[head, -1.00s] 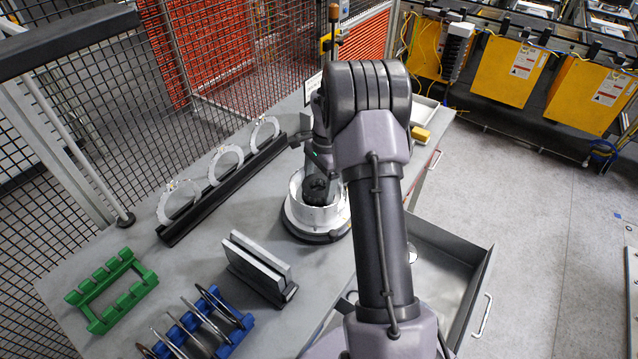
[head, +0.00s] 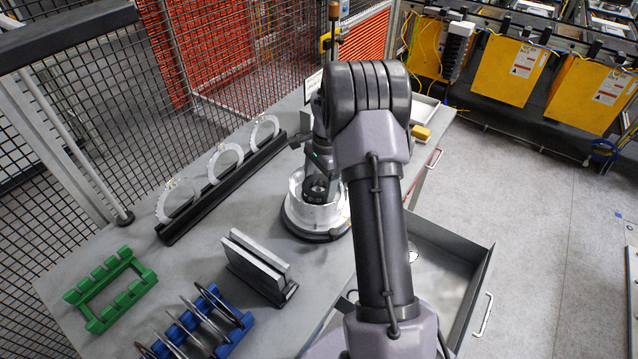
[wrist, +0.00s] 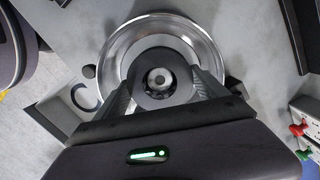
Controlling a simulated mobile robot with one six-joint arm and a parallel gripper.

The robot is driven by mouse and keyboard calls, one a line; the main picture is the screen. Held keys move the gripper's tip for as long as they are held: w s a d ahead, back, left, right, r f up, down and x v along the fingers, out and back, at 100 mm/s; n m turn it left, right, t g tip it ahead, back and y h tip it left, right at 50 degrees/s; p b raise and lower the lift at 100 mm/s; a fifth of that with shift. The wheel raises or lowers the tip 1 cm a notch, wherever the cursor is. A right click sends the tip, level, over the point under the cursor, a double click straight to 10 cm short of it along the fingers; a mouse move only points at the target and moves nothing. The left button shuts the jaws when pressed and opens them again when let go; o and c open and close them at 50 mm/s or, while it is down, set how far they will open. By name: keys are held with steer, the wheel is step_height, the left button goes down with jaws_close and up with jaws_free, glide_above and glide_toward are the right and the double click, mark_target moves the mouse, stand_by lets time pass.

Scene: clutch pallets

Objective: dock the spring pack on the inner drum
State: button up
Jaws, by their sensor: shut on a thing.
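The silver drum (head: 302,214) stands upright on a dark round base on the bench, left of my arm. In the wrist view its bright rim (wrist: 112,48) surrounds a dark round piece with a pale hub, which I take as the spring pack (wrist: 160,94). My gripper (wrist: 164,88) is shut on this dark piece, one finger on each side. In the head view the dark piece (head: 317,187) shows at the drum's opening. Whether it is seated or held just above, I cannot tell. My arm hides part of the drum's right side.
A black rack (head: 190,222) with white toothed rings stands behind left. Metal plates (head: 256,256) in a dark holder, a green rack (head: 100,318) and a blue rack (head: 235,335) with thin discs stand nearer. An open drawer (head: 462,297) lies right of my arm. Wire fencing borders the bench.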

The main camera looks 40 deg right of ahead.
steer(key=shift+f, duration=0.15)
steer(key=o, duration=1.3)
steer(key=shift+c, duration=0.2)
step_height(320, 180, up, 11)
steer(key=d+p, duration=0.1)
steer(key=p, duration=0.7)
steer(key=shift+d, duration=0.15)
